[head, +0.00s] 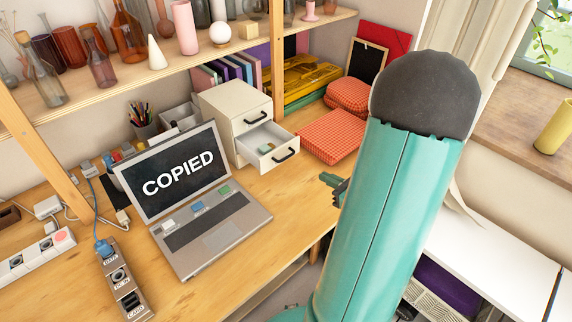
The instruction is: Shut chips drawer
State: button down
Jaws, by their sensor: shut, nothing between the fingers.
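A small cream drawer unit (222,102) stands on the wooden desk behind the laptop. Its upper drawer (253,117) is shut, with a dark handle. Its lower drawer (282,157) is pulled out toward the right front, with a dark handle, and a small pale item lies inside. I cannot read a label that names it as the chips drawer. My gripper (328,181) is shut and empty, right of and a little below the open drawer's front, apart from it. My large teal arm hides much of the gripper's rear.
An open laptop (215,235) reading COPIED stands left of the drawer. Red checkered boxes (330,136) sit to its right. A shelf with vases (150,62) runs above, and a wooden post (277,80) stands behind the unit. Bare desk lies in front of the drawer.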

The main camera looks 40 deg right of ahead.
send_near(267, 146)
jog(key=v, duration=0.4)
jog(key=shift+a+f, duration=0.1)
jog(key=shift+a, duration=0.15)
jog(key=r+x, duration=0.1)
jog(key=x, duration=0.3)
jog(key=r+x, duration=0.1)
jog(key=x, duration=0.3)
jog(key=r+x, duration=0.1)
jog(key=x, duration=0.4)
jog(key=shift+w+d+f, duration=0.1)
jog(key=shift+w, duration=0.7)
